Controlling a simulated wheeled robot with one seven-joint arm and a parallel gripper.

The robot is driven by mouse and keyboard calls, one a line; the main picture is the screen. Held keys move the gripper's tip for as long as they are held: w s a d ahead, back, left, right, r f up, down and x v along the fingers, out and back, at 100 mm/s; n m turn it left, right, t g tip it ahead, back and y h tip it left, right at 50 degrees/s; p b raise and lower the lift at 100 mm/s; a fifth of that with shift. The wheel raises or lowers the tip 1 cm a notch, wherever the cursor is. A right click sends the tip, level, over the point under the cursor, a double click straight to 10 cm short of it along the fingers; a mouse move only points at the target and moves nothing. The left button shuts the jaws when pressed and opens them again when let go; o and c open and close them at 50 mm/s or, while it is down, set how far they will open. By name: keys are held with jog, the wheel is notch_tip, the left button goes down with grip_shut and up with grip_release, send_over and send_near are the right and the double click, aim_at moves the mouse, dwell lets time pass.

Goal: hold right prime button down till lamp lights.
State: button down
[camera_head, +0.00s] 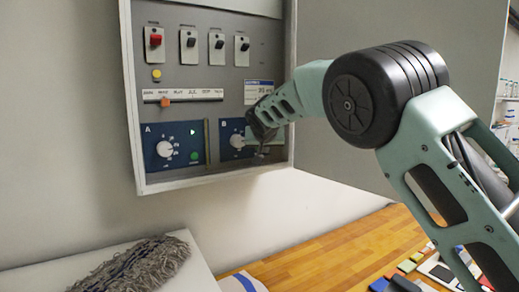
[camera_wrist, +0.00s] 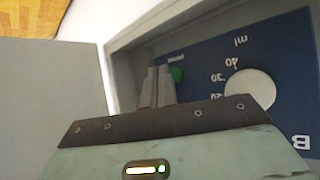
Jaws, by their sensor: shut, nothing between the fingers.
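The right panel B shows as a blue plate (camera_head: 225,126) in the head view, with its white knob (camera_head: 238,141). In the wrist view, the plate (camera_wrist: 285,50) appears upside down, with the knob (camera_wrist: 251,90) at right.
A grey mop head (camera_head: 135,268) lies below.

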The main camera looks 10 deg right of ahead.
jog(key=shift+w, duration=0.2)
dwell(0.4)
jog(key=shift+w+a, duration=0.15)
jog(key=shift+w, duration=0.05)
jog(key=shift+w+a+p, duration=0.1)
jog(key=shift+w+p, duration=0.3)
jog(key=shift+p, duration=0.15)
dwell(0.5)
jog(key=shift+s+b, duration=0.15)
jog(key=shift+b, duration=0.15)
dwell(1.7)
jog(key=shift+s+f, duration=0.1)
jog(key=shift+s, duration=0.05)
jog(key=shift+s+d+b, duration=0.25)
jog(key=shift+s+b, duration=0.25)
jog(key=shift+b, duration=0.4)
